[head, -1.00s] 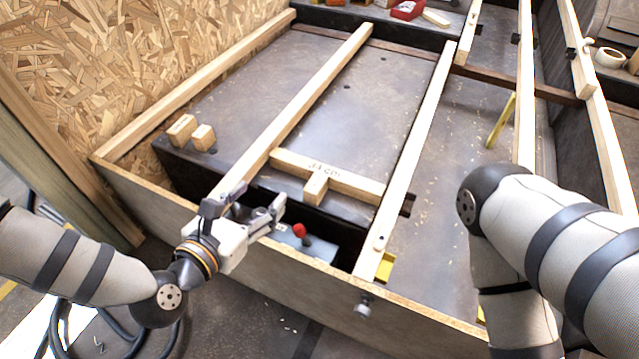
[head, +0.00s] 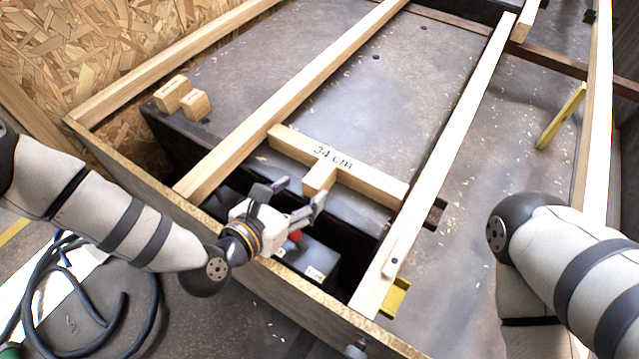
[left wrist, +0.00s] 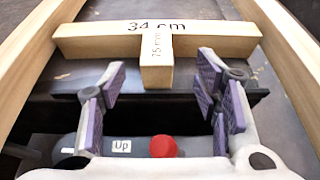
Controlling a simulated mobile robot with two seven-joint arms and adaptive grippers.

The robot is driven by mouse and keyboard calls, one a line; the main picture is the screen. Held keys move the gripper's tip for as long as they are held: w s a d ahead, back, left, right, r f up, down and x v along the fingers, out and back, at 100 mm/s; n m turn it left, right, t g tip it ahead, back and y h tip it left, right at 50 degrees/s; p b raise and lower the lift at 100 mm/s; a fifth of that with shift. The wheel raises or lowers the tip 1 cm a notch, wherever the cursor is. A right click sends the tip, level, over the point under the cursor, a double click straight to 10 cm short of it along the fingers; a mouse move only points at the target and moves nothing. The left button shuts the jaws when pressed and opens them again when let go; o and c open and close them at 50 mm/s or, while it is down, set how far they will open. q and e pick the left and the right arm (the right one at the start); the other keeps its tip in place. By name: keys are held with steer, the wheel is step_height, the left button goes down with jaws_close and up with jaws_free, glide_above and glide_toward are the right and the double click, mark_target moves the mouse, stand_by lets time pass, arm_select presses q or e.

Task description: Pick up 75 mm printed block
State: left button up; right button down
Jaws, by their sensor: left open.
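The 75 mm printed block (head: 319,177) is a short pale wooden piece. In the head view it sits against the near side of a longer wooden piece marked 34 cm (head: 355,172). In the left wrist view the block (left wrist: 157,72) shows its 75 mm print and its end face points at me. My left gripper (head: 294,195) is open and empty, just short of the block. In the left wrist view its purple-padded fingers (left wrist: 163,90) stand either side of the block's line, apart from it. My right arm shows, but its gripper is out of view.
Long wooden rails flank the block on the left (head: 300,88) and right (head: 450,150). A red knob (head: 295,236) on a grey box lies in the dark gap below my gripper. Two small blocks (head: 183,99) sit at the left. A yellow piece (head: 561,116) lies right.

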mark_target(315, 179)
arm_select(q)
steer(key=b+x, duration=0.1)
steer(key=x, duration=0.3)
steer(key=b+x, duration=0.1)
steer(key=x, duration=0.3)
steer(key=shift+w+a+f, duration=0.1)
steer(key=shift+w+f, duration=0.05)
steer(key=shift+w, duration=0.2)
steer(key=c, duration=1.3)
